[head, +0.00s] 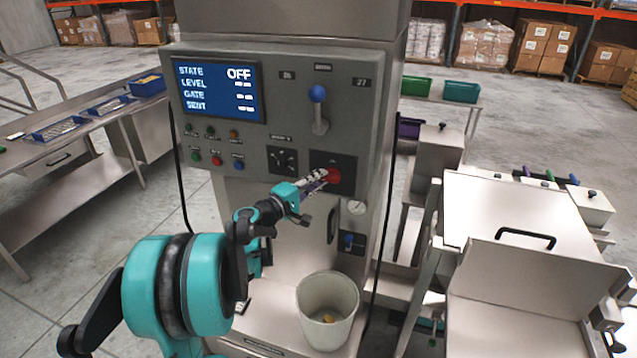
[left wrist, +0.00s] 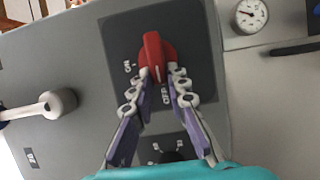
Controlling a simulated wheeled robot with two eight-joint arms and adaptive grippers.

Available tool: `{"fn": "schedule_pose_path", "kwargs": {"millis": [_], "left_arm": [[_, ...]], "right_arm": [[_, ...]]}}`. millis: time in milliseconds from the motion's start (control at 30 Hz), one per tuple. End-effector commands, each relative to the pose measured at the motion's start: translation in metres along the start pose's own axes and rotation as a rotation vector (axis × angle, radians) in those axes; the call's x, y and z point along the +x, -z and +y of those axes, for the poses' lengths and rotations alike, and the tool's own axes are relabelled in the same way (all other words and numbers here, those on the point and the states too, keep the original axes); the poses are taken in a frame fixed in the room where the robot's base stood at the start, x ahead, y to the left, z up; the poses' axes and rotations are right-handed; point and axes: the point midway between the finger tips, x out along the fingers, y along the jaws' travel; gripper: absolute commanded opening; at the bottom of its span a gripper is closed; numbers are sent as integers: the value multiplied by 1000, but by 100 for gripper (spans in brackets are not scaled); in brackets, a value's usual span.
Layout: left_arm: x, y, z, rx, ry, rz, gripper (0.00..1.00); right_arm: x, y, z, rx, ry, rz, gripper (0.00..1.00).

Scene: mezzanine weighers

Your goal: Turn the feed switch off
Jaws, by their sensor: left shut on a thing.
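The feed switch is a red rotary knob (head: 334,175) on a dark plate at the lower right of the machine's grey panel. My left gripper (head: 321,179) reaches up to it from the lower left. In the left wrist view the red knob (left wrist: 154,53) sits between the fingertips of my left gripper (left wrist: 158,78), which is shut on it. The knob's white mark lies by the OFF label; the ON label is to its left. The blue display (head: 217,91) reads STATE OFF, with dashes on the other lines. My right gripper is not in view.
A blue-knobbed lever (head: 318,108) stands above the switch, and a black dial (head: 283,160) is to its left. A gauge (head: 356,207) is just below right. A pale bucket (head: 327,308) holding a few yellowish bits stands below. A steel bench (head: 70,185) is at left.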

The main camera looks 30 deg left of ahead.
Motion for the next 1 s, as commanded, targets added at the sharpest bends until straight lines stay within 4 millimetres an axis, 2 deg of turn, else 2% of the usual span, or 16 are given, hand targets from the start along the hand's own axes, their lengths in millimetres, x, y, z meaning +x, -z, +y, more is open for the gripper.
{"fn": "schedule_pose_path", "kwargs": {"millis": [433,467,533,867,1000], "left_arm": [[0,0,0,-11,-4,1,0],[0,0,0,-11,-4,1,18],[0,0,0,-10,-4,0,36],[-2,0,0,-9,-3,1,36],[-16,1,0,-9,-3,2,36]], "right_arm": [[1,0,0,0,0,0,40],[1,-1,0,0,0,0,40],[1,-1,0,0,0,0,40],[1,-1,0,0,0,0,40],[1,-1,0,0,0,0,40]]}}
